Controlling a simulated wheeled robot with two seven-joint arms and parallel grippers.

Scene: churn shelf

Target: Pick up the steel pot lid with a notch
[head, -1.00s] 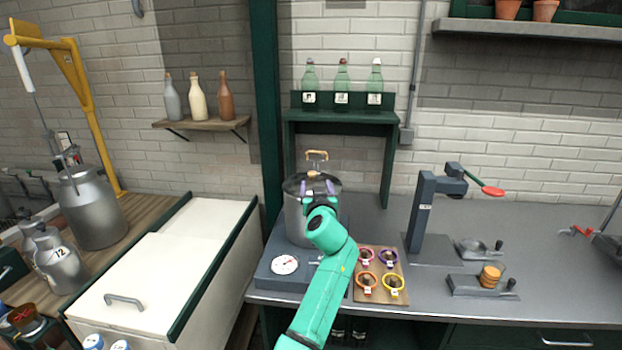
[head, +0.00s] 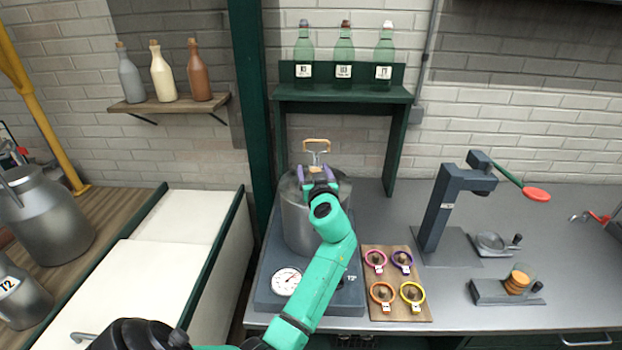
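The steel pot (head: 301,225) stands on a grey scale with a round dial (head: 287,281) on the counter. Its steel lid (head: 290,186) sits on top, with a wooden-topped loop handle (head: 317,146) rising at the back. My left gripper (head: 318,174), with purple fingers on a green arm, is over the lid in front of the handle. Its fingers are spread apart with nothing visible between them. The arm and gripper hide part of the lid, and I cannot make out the notch. My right gripper is not in view.
A green shelf (head: 340,94) with several glass bottles stands behind the pot. A wooden board (head: 396,308) with coloured rings lies right of the scale. A dark press (head: 447,205) with a red-tipped lever stands further right. A white chest (head: 180,216) is at left.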

